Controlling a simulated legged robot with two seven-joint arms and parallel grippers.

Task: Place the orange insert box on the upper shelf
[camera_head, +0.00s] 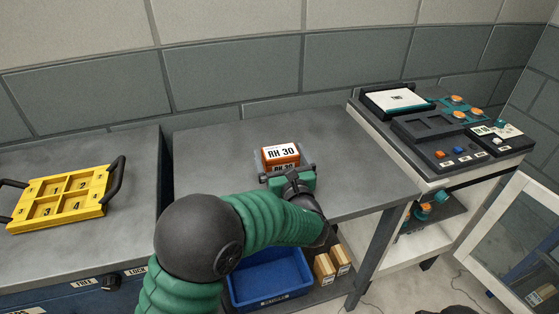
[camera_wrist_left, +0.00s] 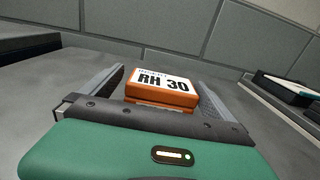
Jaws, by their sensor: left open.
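My left gripper (camera_head: 288,172) is open at the near side of the box. In the left wrist view the box (camera_wrist_left: 161,92) sits between the two spread fingers of the gripper (camera_wrist_left: 160,88), with gaps on both sides. The box's lower front is partly hidden by the gripper. My right gripper does not show. I cannot make out an upper shelf with certainty.
A yellow numbered tray (camera_head: 62,198) with black handles lies on the left bench. A workstation (camera_head: 440,130) with dark panels stands at the right. Below the table are a blue bin (camera_head: 270,280) and small cartons (camera_head: 325,268). A glazed door (camera_head: 515,245) stands at lower right.

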